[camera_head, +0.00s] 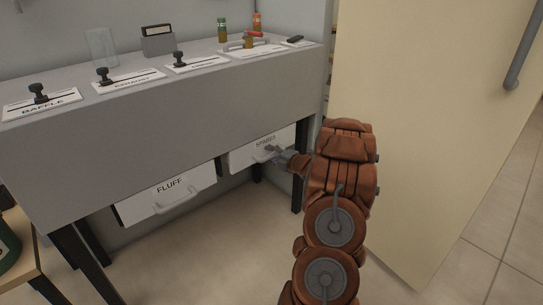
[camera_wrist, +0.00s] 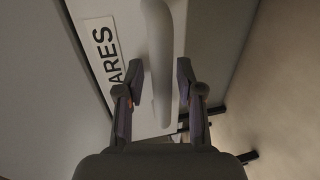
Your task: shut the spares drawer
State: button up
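The spares drawer (camera_head: 248,155) is the right one of two white drawers under the grey counter. Its front and part of its label show in the wrist view (camera_wrist: 110,75), where the light handle (camera_wrist: 165,45) runs up the middle. How far the drawer stands out is hard to tell. My gripper (camera_head: 275,154) is at the drawer front and hides part of it. In the wrist view, my gripper (camera_wrist: 160,82) is open, with one finger on each side of the handle. A gap shows between the left finger and the handle; contact on the right is unclear.
The FLUFF drawer (camera_head: 150,197) hangs to the left with its own handle. The counter (camera_head: 140,142) carries labelled plates with black knobs, small jars and a glass. A tall cream panel (camera_head: 425,110) stands close on the right. Floor is clear below the drawers.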

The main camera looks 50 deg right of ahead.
jog(key=shift+s, duration=0.1)
jog(key=v, duration=1.2)
dwell(0.5)
